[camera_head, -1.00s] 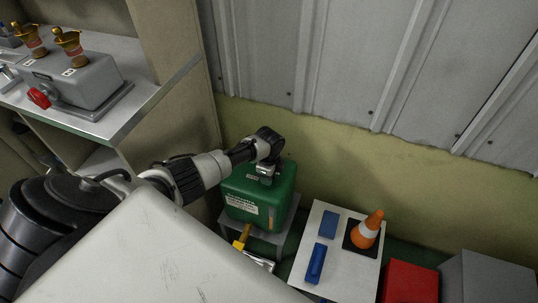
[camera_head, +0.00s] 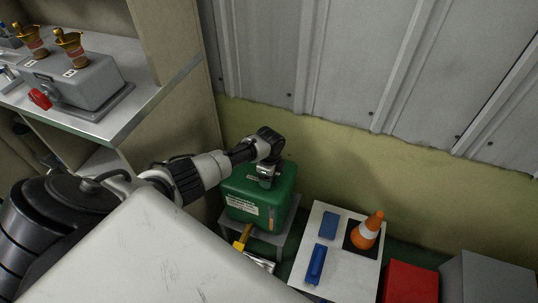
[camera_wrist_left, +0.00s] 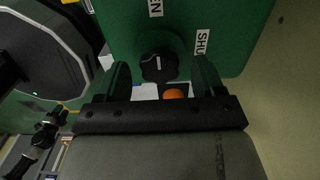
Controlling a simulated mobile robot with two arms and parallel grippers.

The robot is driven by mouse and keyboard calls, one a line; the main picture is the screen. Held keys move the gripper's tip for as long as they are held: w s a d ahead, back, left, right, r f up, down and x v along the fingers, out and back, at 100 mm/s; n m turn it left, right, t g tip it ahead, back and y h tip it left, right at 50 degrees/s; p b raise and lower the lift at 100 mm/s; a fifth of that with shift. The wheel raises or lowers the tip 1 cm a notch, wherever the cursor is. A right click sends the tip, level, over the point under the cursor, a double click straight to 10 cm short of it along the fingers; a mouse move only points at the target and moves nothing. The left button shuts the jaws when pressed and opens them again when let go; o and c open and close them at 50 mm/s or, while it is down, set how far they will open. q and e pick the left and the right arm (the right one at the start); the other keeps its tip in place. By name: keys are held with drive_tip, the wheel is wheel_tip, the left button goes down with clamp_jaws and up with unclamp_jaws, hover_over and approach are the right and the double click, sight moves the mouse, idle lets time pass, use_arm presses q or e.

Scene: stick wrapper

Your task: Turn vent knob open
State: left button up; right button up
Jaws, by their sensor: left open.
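The green container (camera_head: 258,196) stands on a small grey stand, with a white label on its front. In the left wrist view its green top (camera_wrist_left: 185,25) carries a black round vent knob (camera_wrist_left: 158,67) with a small light mark. Two white labels, partly cut off or hidden, read "EN" (camera_wrist_left: 155,7) and "SHU" (camera_wrist_left: 202,42). My left gripper (camera_head: 267,178) is above the container top. In the wrist view its open fingers (camera_wrist_left: 162,75) stand on either side of the knob, with a gap visible on each side. In the head view the knob is hidden.
A white board (camera_head: 333,278) with blue items and an orange cone (camera_head: 370,228) is right of the container. A red box (camera_head: 409,283) and a grey box (camera_head: 487,278) are further right. A shelf (camera_head: 150,100) is at left; the wall is close behind.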

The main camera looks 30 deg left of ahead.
use_arm(q)
wheel_tip(320, 180, up, 10)
drive_tip(key=p, duration=0.2)
drive_tip(key=shift+r, duration=0.25)
